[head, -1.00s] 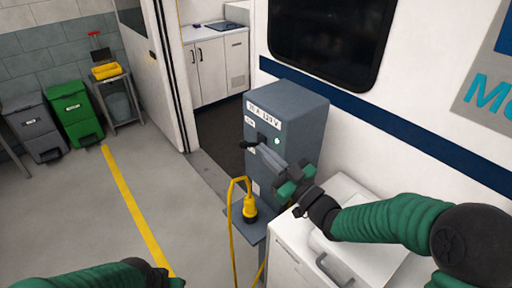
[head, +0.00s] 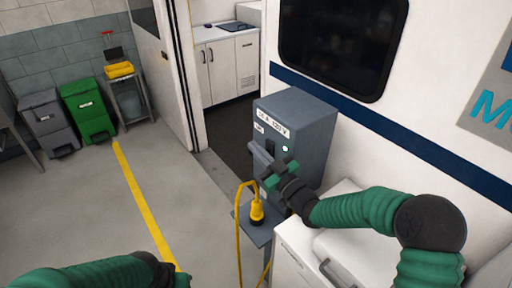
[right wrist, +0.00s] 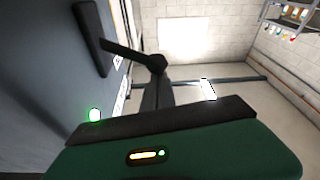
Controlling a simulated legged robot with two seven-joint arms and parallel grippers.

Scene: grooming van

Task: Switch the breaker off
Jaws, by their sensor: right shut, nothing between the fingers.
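The breaker box (head: 312,128) is a grey cabinet against the van's white side, with a white label and a lit green lamp (head: 285,149) on its front. My right gripper (head: 258,163) is shut and empty, in front of the box face, and hides much of the lever in the head view. In the right wrist view the black lever (right wrist: 128,52) sticks out from its plate (right wrist: 90,38) and ends in a round knob (right wrist: 157,63), close to my fingers. I cannot tell whether they touch. The lamp (right wrist: 95,115) glows there too. My left gripper is out of view; only its arm shows.
A yellow plug (head: 257,208) with a yellow cable sits on a grey shelf below the box. A white cabinet (head: 297,250) stands under my right arm. Green (head: 88,110) and grey bins (head: 48,122) stand far left. The floor at left is open.

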